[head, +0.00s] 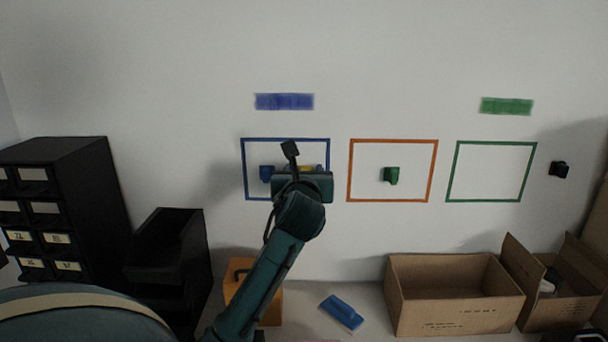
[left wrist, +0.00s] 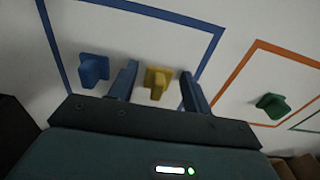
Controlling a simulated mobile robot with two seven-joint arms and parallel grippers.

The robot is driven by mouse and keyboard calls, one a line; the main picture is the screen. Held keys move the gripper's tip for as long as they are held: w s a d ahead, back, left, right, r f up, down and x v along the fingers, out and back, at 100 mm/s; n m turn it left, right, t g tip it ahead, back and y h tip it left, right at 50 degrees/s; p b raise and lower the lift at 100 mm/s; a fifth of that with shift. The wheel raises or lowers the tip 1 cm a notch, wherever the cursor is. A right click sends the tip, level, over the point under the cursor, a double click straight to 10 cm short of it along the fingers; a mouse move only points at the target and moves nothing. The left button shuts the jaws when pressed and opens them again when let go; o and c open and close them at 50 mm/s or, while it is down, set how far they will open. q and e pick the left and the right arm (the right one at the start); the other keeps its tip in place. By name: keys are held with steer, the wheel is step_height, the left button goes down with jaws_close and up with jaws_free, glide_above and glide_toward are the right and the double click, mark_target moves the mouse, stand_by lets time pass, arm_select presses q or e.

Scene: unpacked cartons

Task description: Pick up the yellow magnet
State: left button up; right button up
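The yellow magnet (left wrist: 157,82) sits on the white wall inside the blue frame (left wrist: 64,62). In the left wrist view it lies between the two fingers of my left gripper (left wrist: 157,88), with a gap on each side. The gripper is open, and its fingers do not appear to touch the magnet. A blue magnet (left wrist: 93,70) is on the wall left of the gripper. My right gripper is not in view.
A green magnet (head: 391,175) is inside the orange frame (head: 349,172). The green frame (head: 447,172) is empty. A black item (head: 559,169) is on the wall at right. Below stand cardboard boxes (head: 455,309), a blue eraser-like block (head: 342,312), an orange box (head: 270,314) and black drawers (head: 90,185).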

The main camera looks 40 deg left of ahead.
arm_select(q)
steer(key=c, duration=0.8)
steer(key=shift+c, duration=0.2)
steer(key=shift+r, duration=0.15)
